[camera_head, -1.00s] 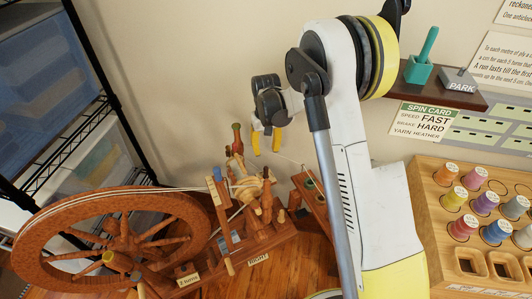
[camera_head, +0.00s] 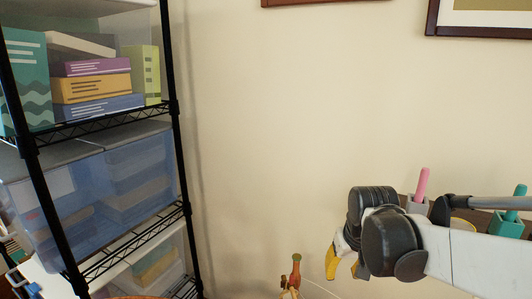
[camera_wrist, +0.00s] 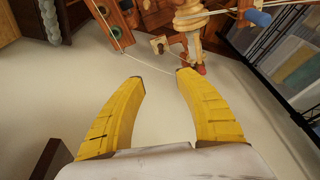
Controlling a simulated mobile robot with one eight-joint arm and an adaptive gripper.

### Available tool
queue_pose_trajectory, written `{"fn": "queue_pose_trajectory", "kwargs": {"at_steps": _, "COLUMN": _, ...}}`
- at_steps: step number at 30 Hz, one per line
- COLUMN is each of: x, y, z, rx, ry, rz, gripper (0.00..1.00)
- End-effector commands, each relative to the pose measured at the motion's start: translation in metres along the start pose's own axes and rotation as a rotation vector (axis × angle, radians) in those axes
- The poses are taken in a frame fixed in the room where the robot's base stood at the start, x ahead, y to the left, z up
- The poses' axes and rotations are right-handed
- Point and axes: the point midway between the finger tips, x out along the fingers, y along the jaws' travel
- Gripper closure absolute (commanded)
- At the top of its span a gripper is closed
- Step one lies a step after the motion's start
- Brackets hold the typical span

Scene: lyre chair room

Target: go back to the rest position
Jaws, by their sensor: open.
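My gripper (camera_wrist: 160,78) is open in the wrist view, its two yellow fingers spread apart with only pale wall between them. In the head view my gripper (camera_head: 342,268) points down, in front of the bare wall. In the wrist view wooden spinning wheel parts (camera_wrist: 192,20) lie beyond the fingertips, apart from them, with a pale yarn running past. The rest of the wheel is out of that view or cut off.
A black wire shelf (camera_head: 110,128) with books and blue bins (camera_head: 130,180) stands at the left. A pink peg (camera_head: 422,184) and a teal peg (camera_head: 519,196) stand in holders at the right, partly behind my arm. Framed pictures (camera_head: 482,18) hang above. The middle wall is clear.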

Motion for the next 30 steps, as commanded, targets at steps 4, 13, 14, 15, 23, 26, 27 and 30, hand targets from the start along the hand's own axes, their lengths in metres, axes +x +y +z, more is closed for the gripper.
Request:
{"fn": "queue_pose_trajectory", "kwargs": {"at_steps": 4, "x": -0.042, "y": 0.0, "z": 0.045, "rx": 0.0, "ry": 0.093, "rz": 0.0, "gripper": 0.6}}
{"fn": "queue_pose_trajectory", "kwargs": {"at_steps": 13, "x": -0.073, "y": 0.0, "z": 0.124, "rx": 0.0, "ry": 0.26, "rz": 0.0, "gripper": 0.6}}
{"fn": "queue_pose_trajectory", "kwargs": {"at_steps": 14, "x": -0.074, "y": 0.0, "z": 0.129, "rx": 0.0, "ry": 0.271, "rz": 0.0, "gripper": 0.6}}
{"fn": "queue_pose_trajectory", "kwargs": {"at_steps": 15, "x": -0.073, "y": 0.0, "z": 0.135, "rx": 0.0, "ry": 0.283, "rz": 0.0, "gripper": 0.6}}
{"fn": "queue_pose_trajectory", "kwargs": {"at_steps": 23, "x": -0.073, "y": 0.0, "z": 0.146, "rx": 0.0, "ry": 0.313, "rz": 0.0, "gripper": 0.6}}
{"fn": "queue_pose_trajectory", "kwargs": {"at_steps": 26, "x": -0.073, "y": 0.0, "z": 0.146, "rx": 0.0, "ry": 0.313, "rz": 0.0, "gripper": 0.6}}
{"fn": "queue_pose_trajectory", "kwargs": {"at_steps": 27, "x": -0.073, "y": 0.0, "z": 0.146, "rx": 0.0, "ry": 0.313, "rz": 0.0, "gripper": 0.6}}
{"fn": "queue_pose_trajectory", "kwargs": {"at_steps": 30, "x": -0.073, "y": 0.0, "z": 0.146, "rx": 0.0, "ry": 0.312, "rz": 0.0, "gripper": 0.6}}
